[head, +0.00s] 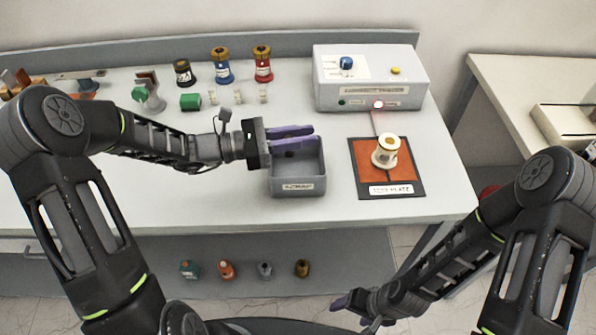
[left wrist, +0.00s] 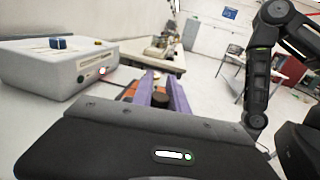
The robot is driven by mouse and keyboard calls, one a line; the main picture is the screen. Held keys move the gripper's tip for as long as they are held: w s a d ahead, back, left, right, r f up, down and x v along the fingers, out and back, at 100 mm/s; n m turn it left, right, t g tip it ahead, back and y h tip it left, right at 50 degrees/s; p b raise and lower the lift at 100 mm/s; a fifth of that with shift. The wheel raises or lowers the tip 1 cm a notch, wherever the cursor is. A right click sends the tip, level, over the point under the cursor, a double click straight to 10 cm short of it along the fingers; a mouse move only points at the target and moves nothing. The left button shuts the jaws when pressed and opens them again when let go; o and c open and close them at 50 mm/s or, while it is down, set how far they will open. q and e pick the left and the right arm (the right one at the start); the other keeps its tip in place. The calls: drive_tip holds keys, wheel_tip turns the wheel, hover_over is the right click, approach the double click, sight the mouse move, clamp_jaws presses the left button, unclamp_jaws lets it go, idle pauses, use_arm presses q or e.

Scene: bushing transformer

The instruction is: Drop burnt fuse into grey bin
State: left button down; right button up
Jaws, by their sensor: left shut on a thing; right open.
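The grey bin (head: 299,186) stands on the table in the middle of the head view, with a label on its front. My left gripper (head: 309,135) is over the bin's far part, its purple fingers pointing right. In the left wrist view my left gripper (left wrist: 161,78) is shut on a small dark thing, apparently the burnt fuse (left wrist: 160,98), between the fingers. The fuse is mostly hidden in the head view. My right gripper (head: 345,303) is open, low in front of the table, and holds nothing visible.
A test plate (head: 370,180) with a cream bushing (head: 386,152) lies right of the bin. A grey control box (head: 368,80) with a lit lamp stands behind. Coloured bushings (head: 221,66) and small fuses (head: 237,96) stand at the back left. The front table strip is clear.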

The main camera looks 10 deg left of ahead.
use_arm(q)
wheel_tip(320, 180, down, 3)
drive_tip(key=shift+r+b, duration=0.1)
drive_tip(key=shift+b, duration=0.7)
drive_tip(key=c, duration=1.2)
unclamp_jaws()
drive_tip(key=shift+c, duration=0.2)
drive_tip(key=b+v, duration=0.2)
drive_tip(key=v, duration=0.5)
drive_tip(key=shift+a, duration=0.4)
drive_tip(key=shift+s, duration=0.2)
